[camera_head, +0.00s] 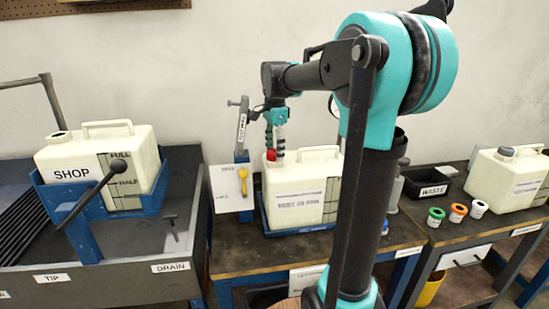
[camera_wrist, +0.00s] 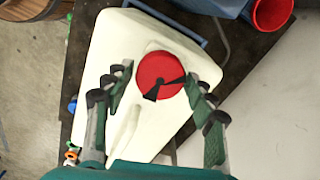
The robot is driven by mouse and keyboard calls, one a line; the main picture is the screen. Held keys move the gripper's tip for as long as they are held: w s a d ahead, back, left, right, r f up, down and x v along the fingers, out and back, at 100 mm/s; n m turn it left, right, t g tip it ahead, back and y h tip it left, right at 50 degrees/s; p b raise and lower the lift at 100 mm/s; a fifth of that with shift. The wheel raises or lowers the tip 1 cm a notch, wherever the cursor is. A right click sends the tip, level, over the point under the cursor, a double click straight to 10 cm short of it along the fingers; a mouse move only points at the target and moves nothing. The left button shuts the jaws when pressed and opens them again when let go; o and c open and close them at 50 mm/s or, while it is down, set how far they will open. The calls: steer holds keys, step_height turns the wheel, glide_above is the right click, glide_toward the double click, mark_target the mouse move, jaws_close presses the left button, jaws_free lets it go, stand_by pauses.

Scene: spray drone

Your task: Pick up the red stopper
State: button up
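The red stopper (camera_wrist: 155,69) sits on the corner of a cream jug (camera_wrist: 110,45), with dark marks, perhaps shadow, across its lower right part. In the head view the red stopper (camera_head: 271,155) shows at the top left of the middle jug (camera_head: 295,204). My gripper (camera_wrist: 159,76) is open, its green fingers spread on either side of the stopper with gaps in the wrist view. In the head view my gripper (camera_head: 279,150) points down at the stopper. Whether the fingertips are above or level with the stopper I cannot tell.
The jug's handle (camera_head: 319,150) rises right of the stopper. A post with a yellow-keyed white panel (camera_head: 230,188) stands close left. A SHOP jug (camera_head: 80,165) stands far left. Green, orange and white-rimmed cups (camera_head: 457,211) and a WASTE tray (camera_head: 425,184) are at right.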

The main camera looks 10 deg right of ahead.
steer(key=c, duration=0.8)
steer(key=shift+r, duration=0.1)
